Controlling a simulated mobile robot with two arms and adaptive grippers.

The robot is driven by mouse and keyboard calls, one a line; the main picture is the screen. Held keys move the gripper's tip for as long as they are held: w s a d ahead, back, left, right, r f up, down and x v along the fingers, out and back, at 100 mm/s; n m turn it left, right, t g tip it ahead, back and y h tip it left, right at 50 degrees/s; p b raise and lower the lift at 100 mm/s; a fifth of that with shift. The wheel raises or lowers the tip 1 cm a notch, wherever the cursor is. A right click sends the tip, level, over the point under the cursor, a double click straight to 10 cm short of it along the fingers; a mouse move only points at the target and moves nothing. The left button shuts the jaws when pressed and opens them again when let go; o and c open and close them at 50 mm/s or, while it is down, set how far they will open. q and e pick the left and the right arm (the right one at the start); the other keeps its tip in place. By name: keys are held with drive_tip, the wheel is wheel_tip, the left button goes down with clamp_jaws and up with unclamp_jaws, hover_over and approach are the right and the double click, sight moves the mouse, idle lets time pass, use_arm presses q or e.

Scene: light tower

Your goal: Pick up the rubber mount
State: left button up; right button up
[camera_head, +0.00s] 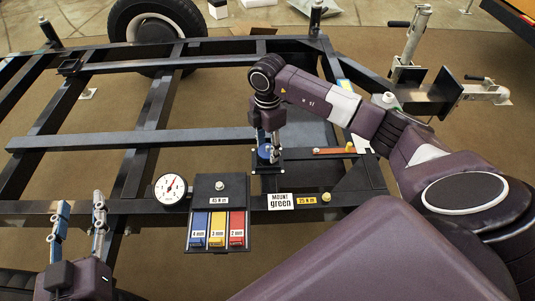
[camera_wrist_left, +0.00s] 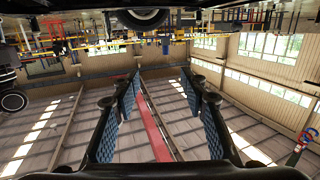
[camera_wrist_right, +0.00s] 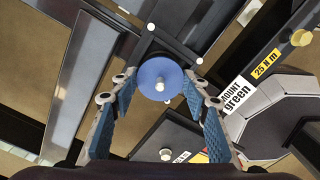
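A round blue disc with a pale bolt at its centre (camera_wrist_right: 162,82), which looks like a rubber mount, sits on a dark plate with small studs at its corners (camera_wrist_right: 175,46). In the head view the disc (camera_head: 264,152) is partly hidden by my right gripper (camera_head: 268,147). In the right wrist view my right gripper (camera_wrist_right: 160,76) points at the disc, one finger on each side. Its fingers are apart; I cannot tell whether they touch the disc. My left gripper (camera_head: 78,218) is open and empty at the lower left, also in the left wrist view (camera_wrist_left: 160,82).
A black panel (camera_head: 218,184) holds blue, yellow and red bins marked 4, 3 and 2 mm. A dial gauge (camera_head: 170,188) is left of it. A "MOUNT green" card (camera_head: 281,201) and "25 N m" label (camera_head: 307,200) are right. Black frame beams (camera_head: 120,139) span the left.

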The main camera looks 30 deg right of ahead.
drive_tip(key=c, duration=0.6)
drive_tip(key=shift+r, duration=0.1)
